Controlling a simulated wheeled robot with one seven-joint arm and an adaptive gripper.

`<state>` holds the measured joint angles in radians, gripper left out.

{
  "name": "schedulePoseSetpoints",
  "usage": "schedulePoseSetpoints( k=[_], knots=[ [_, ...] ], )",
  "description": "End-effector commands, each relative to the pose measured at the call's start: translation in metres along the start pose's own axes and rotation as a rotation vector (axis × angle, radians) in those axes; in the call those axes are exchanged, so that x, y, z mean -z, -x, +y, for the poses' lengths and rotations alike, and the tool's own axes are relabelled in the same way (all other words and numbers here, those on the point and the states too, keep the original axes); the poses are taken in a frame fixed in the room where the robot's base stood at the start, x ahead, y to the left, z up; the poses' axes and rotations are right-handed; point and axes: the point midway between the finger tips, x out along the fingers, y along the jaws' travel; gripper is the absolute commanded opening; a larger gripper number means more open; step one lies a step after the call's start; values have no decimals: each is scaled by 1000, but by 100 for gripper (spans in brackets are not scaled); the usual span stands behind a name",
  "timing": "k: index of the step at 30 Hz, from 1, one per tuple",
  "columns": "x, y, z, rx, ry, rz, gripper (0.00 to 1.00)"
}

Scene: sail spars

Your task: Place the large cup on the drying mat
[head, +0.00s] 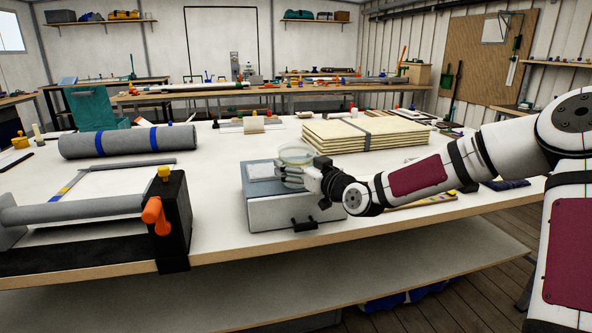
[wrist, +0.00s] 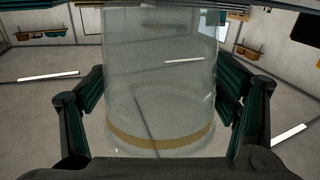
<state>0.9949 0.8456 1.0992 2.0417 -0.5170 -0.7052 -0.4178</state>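The large cup (wrist: 160,85) is clear, with a tan band near one end. It fills the middle of the wrist view, and its pale rim (head: 296,152) shows in the head view. My gripper (head: 290,174) reaches in from the right and is shut on the cup, with a finger along each side. The cup stands upright over the grey case; I cannot tell whether its base touches the lid. A dark blue folded cloth (head: 506,184) lies on the right of the table and may be the drying mat; I cannot tell for sure.
The grey case (head: 270,212) sits at the table's front edge, under my gripper. Stacked cream panels (head: 365,133) lie behind it. A grey roll (head: 125,141) and a black clamp block with an orange knob (head: 170,220) are to the left. White table (head: 220,150) shows between them.

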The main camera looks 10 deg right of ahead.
Motion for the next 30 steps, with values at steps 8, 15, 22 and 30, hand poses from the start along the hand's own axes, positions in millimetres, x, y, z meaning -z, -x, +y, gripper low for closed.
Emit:
schedulePoseSetpoints(
  k=[8, 15, 22, 30],
  knots=[
    [0, 0, 0, 0, 0, 0, 48],
    [4, 0, 0, 0, 1, 1, 48],
    [26, 1, 1, -1, 4, 1, 48],
    [41, 41, -13, 0, 3, -3, 48]
  ],
)
